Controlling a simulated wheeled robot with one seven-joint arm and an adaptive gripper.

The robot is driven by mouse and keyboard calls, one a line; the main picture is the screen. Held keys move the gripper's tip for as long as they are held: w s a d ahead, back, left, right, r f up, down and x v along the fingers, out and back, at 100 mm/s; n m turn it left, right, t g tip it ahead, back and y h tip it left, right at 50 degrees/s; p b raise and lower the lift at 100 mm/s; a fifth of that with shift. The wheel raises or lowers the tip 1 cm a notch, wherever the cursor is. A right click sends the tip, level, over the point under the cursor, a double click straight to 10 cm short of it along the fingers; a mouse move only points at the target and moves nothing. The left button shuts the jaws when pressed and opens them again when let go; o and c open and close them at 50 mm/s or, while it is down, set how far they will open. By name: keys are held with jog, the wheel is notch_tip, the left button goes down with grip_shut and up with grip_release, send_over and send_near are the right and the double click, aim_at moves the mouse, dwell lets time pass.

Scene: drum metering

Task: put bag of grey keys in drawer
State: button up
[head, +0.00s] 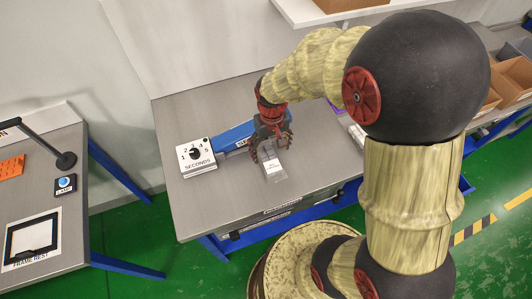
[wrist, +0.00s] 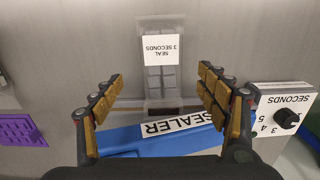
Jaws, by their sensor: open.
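The bag of grey keys (wrist: 161,82) is clear, with grey blocks inside and a white label reading "SEAL 3 SECONDS". It lies on the grey bench, its lower end by the blue sealer (wrist: 125,141). In the head view the bag (head: 274,170) is just in front of my gripper. My gripper (head: 268,152) is open above the bench at the sealer. In the wrist view the padded fingers of my gripper (wrist: 160,78) stand apart on either side of the bag, not closed on it. A labelled drawer front (head: 265,217) shows under the bench edge; it looks shut.
A white box with a seconds dial (head: 195,155) stands left of the sealer. A purple part (wrist: 18,130) lies on the bench in the wrist view. A second bench (head: 70,190) with a lamp switch and frame rest stands at left. Cardboard bins (head: 512,80) are at far right.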

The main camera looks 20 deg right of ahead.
aim_at(269, 159)
jog(key=f, duration=0.2)
jog(key=f+b, duration=0.1)
jog(key=f, duration=0.2)
jog(key=f+b, duration=0.1)
jog(key=f, duration=0.1)
jog(key=shift+w+a+f, duration=0.15)
jog(key=shift+w, duration=0.1)
jog(key=shift+c, duration=0.3)
jog(key=c, duration=1.5)
jog(key=shift+o, duration=0.2)
